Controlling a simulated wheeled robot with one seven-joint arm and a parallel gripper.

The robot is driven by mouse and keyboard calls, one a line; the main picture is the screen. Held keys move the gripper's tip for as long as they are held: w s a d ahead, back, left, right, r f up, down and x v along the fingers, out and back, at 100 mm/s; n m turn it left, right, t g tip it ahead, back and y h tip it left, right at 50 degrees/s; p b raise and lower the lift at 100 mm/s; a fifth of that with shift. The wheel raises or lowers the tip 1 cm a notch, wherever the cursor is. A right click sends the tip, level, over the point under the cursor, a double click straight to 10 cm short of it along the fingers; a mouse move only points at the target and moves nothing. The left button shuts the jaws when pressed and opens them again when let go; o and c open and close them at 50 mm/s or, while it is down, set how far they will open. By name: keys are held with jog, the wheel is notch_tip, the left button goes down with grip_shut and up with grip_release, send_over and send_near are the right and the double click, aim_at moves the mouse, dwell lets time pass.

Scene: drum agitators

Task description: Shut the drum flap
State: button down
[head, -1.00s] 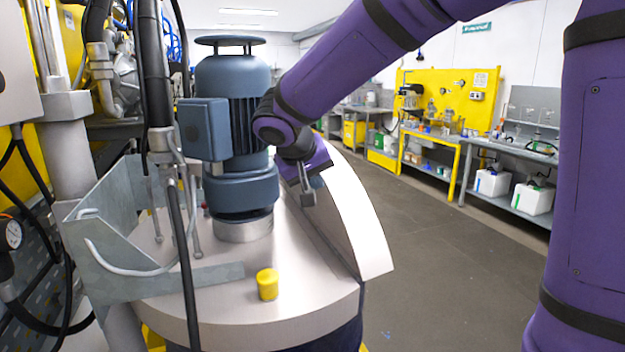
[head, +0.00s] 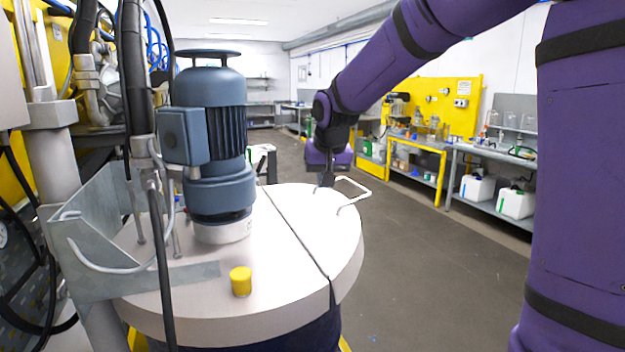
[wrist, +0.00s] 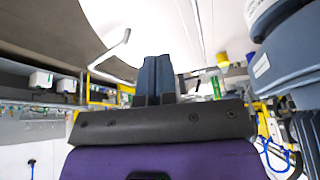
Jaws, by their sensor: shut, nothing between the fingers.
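The drum flap (head: 310,220) is the right-hand section of the pale round lid. It lies down, looking level with the fixed lid part (head: 270,270), with a thin dark seam between them. A white bar handle (head: 352,188) stands on its outer edge; it also shows in the wrist view (wrist: 110,50). My gripper (head: 326,182) is at the flap's far edge, just left of the handle and not holding it. In the wrist view its blue-grey fingers (wrist: 157,78) are together and empty, close to the flap surface (wrist: 150,25). I cannot tell whether they touch it.
A blue-grey motor (head: 212,140) stands on the fixed lid part, with a yellow cap (head: 240,281) in front of it. A metal bracket (head: 100,245) and hoses are at the left. The floor (head: 430,260) to the right is clear up to the benches.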

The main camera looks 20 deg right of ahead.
jog(key=d+f+y, duration=0.1)
jog(key=d+y, duration=0.1)
jog(key=d+f+m+y, duration=0.1)
jog(key=d+f+y, duration=0.1)
jog(key=d, duration=0.1)
jog(key=d+f+y, duration=0.2)
jog(key=d, duration=0.1)
jog(key=shift+f+m, duration=0.15)
jog(key=shift+m, duration=0.15)
jog(key=d+f+m+t+y, duration=0.1)
jog(key=d+f+y, duration=0.3)
jog(key=f, duration=0.5)
jog(key=shift+f+m+y, duration=0.3)
jog(key=shift+f+y, duration=0.05)
jog(key=shift+y, duration=1.05)
jog(key=shift+s+f, duration=0.1)
